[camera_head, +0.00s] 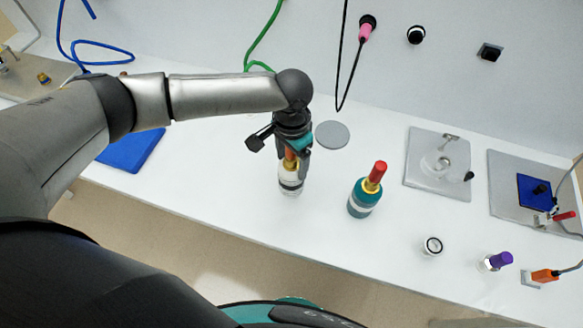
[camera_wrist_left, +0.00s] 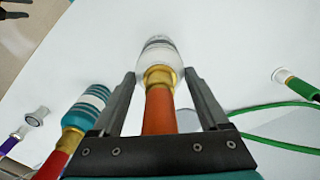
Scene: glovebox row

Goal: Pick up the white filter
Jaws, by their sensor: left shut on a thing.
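The white filter (camera_head: 290,180) has a white body with a grey band, a gold collar and an orange stem. It is near the middle of the white bench in the head view, below my left gripper (camera_head: 293,161). In the left wrist view, the white filter (camera_wrist_left: 158,52) sits between the two dark fingers of my left gripper (camera_wrist_left: 160,76), which is shut on it around the gold collar. I cannot tell whether its base touches the bench. My right gripper is not in view.
A teal filter with a red stem (camera_head: 365,192) stands to the right on the bench (camera_head: 330,215). A grey disc (camera_head: 332,135) lies behind. A blue mat (camera_head: 131,151) is at left. A small white round part (camera_head: 433,245) and a purple-capped vial (camera_head: 497,261) are at front right.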

